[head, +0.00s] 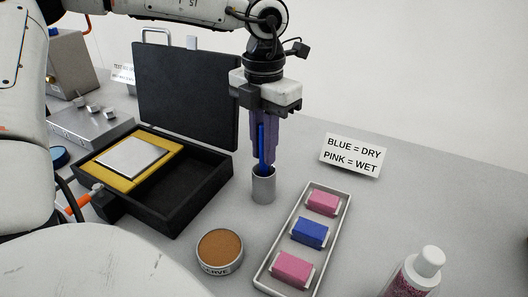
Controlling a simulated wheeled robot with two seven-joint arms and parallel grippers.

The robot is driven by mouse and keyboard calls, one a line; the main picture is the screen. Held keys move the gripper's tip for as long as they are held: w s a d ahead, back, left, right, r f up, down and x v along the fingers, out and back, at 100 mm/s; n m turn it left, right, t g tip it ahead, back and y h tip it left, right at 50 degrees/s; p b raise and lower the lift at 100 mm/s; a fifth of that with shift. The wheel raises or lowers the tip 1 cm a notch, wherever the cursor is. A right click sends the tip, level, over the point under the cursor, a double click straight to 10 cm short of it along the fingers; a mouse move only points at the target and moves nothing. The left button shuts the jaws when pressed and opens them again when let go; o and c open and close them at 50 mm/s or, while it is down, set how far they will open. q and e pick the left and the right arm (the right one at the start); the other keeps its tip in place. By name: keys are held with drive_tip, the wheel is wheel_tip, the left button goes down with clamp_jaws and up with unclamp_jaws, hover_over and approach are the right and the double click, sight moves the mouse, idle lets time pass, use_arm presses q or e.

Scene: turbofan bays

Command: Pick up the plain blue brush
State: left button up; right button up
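The plain blue brush (262,148) stands nearly upright in a small grey cup (263,188), with its upper part showing above the rim. My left gripper (263,150) points straight down over the cup, with its purple-tinted fingers right at the brush. The brush handle shows in front of the fingers. I cannot tell whether the fingers are closed on it or only around it. The lower end of the brush is hidden inside the cup. My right gripper is not in view.
An open black case (180,200) with a yellow insert stands left of the cup. A round brown-topped tin (220,248), a tray (262,280) of pink and blue blocks, and a white-capped bottle (418,270) stand nearer. A sign (352,155) reads "BLUE = DRY, PINK = WET".

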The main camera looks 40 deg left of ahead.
use_arm(q)
clamp_jaws()
drive_tip(key=shift+r, duration=0.15)
wheel_tip(320, 180, up, 10)
drive_tip(key=shift+f, duration=0.1)
idle(0.5)
